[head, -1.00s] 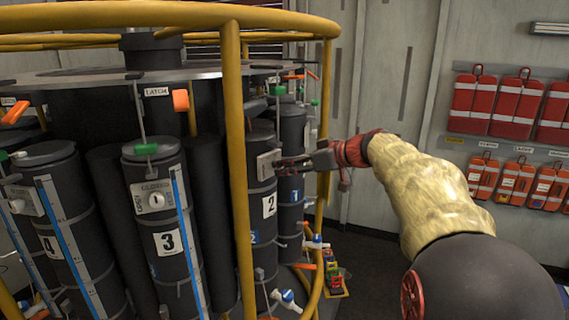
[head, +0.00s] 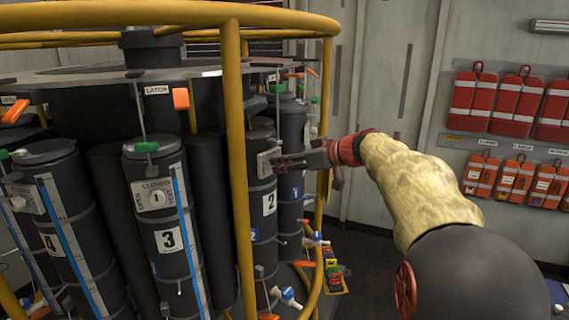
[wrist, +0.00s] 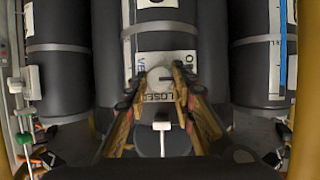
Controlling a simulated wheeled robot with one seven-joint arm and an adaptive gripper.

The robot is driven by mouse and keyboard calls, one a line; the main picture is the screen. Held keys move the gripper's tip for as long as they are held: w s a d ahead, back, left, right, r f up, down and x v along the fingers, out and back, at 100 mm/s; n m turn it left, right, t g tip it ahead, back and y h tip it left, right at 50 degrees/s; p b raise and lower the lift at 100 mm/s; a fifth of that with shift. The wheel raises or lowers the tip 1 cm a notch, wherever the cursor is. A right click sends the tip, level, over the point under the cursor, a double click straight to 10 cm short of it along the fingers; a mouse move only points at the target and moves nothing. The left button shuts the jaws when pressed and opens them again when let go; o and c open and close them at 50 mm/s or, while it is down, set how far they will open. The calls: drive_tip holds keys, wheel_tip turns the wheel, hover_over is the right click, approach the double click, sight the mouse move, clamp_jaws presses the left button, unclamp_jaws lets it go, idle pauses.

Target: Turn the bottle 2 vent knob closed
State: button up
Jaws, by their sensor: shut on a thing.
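Bottle 2 (head: 262,232) is a dark cylinder with a white "2" label, standing in the yellow-railed rack behind a yellow post. Its pale vent plate (head: 266,163) faces my gripper (head: 279,162). In the wrist view the round pale vent knob (wrist: 160,76) sits between the two fingertips of my gripper (wrist: 159,84), which is shut on it. A dark mark on the knob lies roughly sideways. Parts of the words "OPEN" and "CLOSED" show around it, partly hidden by the fingers. The knob is hidden by the fingers in the head view.
A yellow post (head: 236,150) stands just left of bottle 2. Bottle 3 (head: 165,215) stands further left, bottle 1 (head: 292,150) just right behind. Red packs (head: 500,100) hang on the right wall.

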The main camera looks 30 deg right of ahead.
clamp_jaws()
drive_tip(key=m+y, duration=0.2)
drive_tip(key=m, duration=0.2)
drive_tip(key=m+y+b, duration=0.1)
drive_tip(key=m+y, duration=0.2)
drive_tip(key=m, duration=0.2)
drive_tip(key=m+y+b, duration=0.1)
drive_tip(key=m+y, duration=0.1)
drive_tip(key=m, duration=0.2)
drive_tip(key=shift+w+d+f, duration=0.15)
drive_tip(key=shift+d+f, duration=0.25)
idle(0.4)
drive_tip(key=shift+m, duration=0.4)
drive_tip(key=o, duration=0.8)
unclamp_jaws()
